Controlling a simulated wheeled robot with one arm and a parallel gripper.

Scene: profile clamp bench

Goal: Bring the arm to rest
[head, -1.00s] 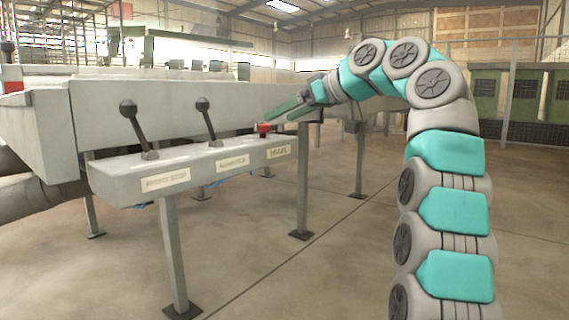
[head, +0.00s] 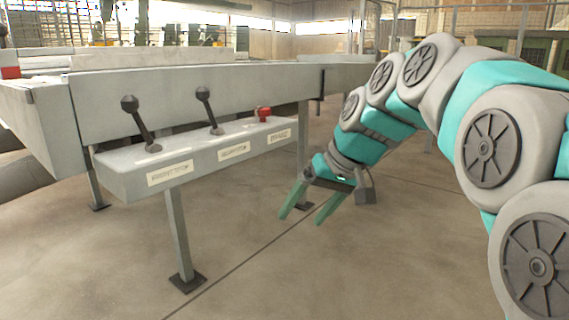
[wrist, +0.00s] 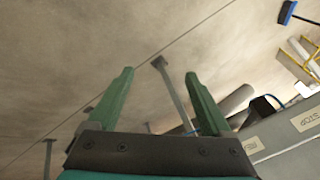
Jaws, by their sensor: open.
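My gripper (head: 304,221) is open and empty in the head view. Its two green fingers point down and to the left over bare floor, to the right of the grey control panel (head: 130,178) and apart from it. In the wrist view my gripper (wrist: 159,78) shows both fingers spread with nothing between them; a bench leg and the floor lie beyond. On the panel stand a left black-knobbed lever (head: 139,124), a second black-knobbed lever (head: 209,109) and a red button (head: 263,114). Part of the panel shows at the right of the wrist view.
The long grey bench (head: 200,95) runs behind the panel. The concrete floor (head: 330,280) in front is clear. A blue broom head (wrist: 288,12) shows in the wrist view.

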